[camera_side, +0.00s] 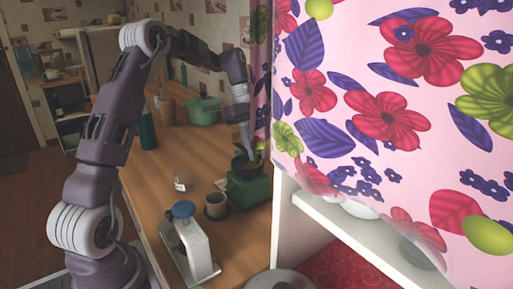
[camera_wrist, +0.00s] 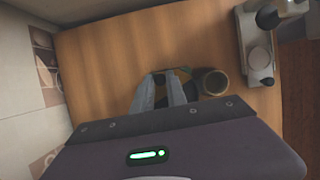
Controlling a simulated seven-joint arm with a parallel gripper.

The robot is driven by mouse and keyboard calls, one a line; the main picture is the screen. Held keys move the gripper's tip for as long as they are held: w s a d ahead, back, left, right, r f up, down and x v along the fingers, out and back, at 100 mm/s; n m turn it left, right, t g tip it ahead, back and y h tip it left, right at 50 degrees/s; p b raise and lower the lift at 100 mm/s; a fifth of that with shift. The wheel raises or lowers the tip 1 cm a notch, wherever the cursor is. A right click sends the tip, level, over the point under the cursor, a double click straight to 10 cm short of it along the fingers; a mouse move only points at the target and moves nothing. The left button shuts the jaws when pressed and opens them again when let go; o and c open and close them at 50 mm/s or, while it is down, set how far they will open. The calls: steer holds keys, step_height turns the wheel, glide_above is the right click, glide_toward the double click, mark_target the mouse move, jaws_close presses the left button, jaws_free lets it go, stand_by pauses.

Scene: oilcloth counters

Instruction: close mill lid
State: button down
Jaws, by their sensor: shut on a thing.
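The mill (camera_side: 248,190) is a green box with a dark top, standing on the wooden counter near the flowered curtain in the side view. Its dark lid (camera_side: 242,163) is at the top, partly hidden by the fingers and too small to tell how far it is open. My gripper (camera_side: 247,150) reaches down from above to the mill's top, shut on what looks like the lid. In the wrist view my fingers (camera_wrist: 166,82) are close together with a small dark part at their tips, and they hide most of the mill.
A cup (camera_side: 215,202) stands close beside the mill; it also shows in the wrist view (camera_wrist: 215,84). A pale device with a blue knob (camera_side: 188,240) is nearer the camera. A green pot (camera_side: 204,111) and bottle (camera_side: 147,130) stand farther back. The curtain (camera_side: 385,100) hangs close right.

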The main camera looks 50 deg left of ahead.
steer(key=shift+s+d+m+g, duration=0.15)
steer(key=shift+m+g, duration=0.1)
steer(key=shift+m, duration=0.45)
steer(key=shift+s+a+m+g, duration=0.1)
steer(key=shift+m+g, duration=0.15)
steer(key=shift+m, duration=0.45)
steer(key=c, duration=1.3)
jaws_free()
steer(key=shift+c, duration=0.2)
steer(key=v, duration=0.7)
steer(key=shift+d+r, duration=0.1)
steer(key=shift+d, duration=0.05)
